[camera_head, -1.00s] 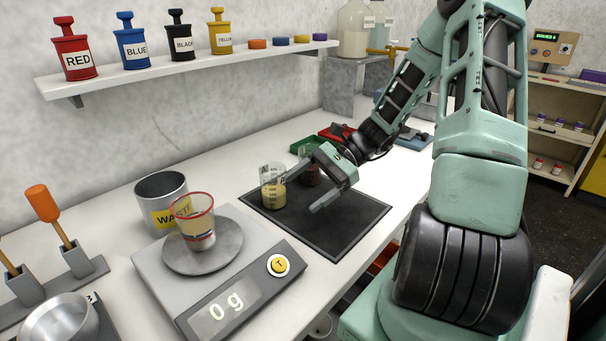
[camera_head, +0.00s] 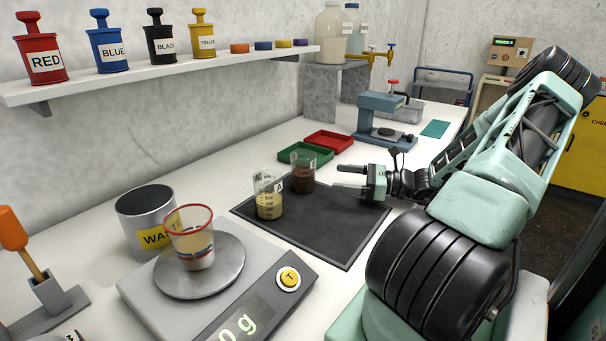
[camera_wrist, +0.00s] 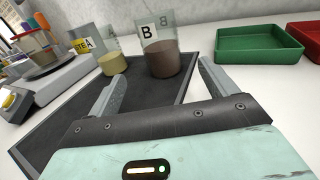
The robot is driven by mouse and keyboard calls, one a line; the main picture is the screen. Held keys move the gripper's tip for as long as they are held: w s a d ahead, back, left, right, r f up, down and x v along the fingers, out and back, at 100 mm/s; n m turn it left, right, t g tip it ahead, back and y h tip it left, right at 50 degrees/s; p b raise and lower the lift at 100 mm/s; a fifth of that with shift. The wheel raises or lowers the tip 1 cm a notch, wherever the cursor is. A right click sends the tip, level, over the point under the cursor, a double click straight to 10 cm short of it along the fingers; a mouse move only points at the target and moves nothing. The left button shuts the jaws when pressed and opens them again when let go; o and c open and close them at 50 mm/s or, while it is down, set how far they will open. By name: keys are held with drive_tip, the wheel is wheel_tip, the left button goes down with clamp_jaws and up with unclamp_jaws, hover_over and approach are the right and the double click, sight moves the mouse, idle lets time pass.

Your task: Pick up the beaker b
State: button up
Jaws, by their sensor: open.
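Beaker B (camera_head: 303,178) is a clear beaker with dark brown contents, standing upright on the black mat (camera_head: 330,240) near its far edge. In the wrist view, beaker B (camera_wrist: 162,58) carries a "B" label and stands ahead of my gripper, roughly between the lines of its two fingers. My gripper (camera_head: 350,188) is to the right of beaker B, low over the mat. Its fingers, also in the wrist view (camera_wrist: 158,82), are spread and empty, with a gap to the beaker. Beaker A (camera_head: 268,200), with pale yellow contents, stands on the mat to the left.
A scale (camera_head: 225,300) bearing a red-rimmed cup (camera_head: 190,238) stands at left, beside the waste can (camera_head: 150,215). Green (camera_head: 290,154) and red (camera_head: 328,141) trays lie behind beaker B. A blue-grey press (camera_head: 383,115) stands further back. The mat's front is bare.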

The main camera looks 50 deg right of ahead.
sight(315, 174)
drive_tip(key=x, duration=0.6)
drive_tip(key=shift+w+a, duration=0.1)
drive_tip(key=shift+w, duration=0.05)
drive_tip(key=shift+r+p+x, duration=0.2)
drive_tip(key=shift+p+x, duration=0.4)
drive_tip(key=shift+x, duration=2)
drive_tip(key=c, duration=1.2)
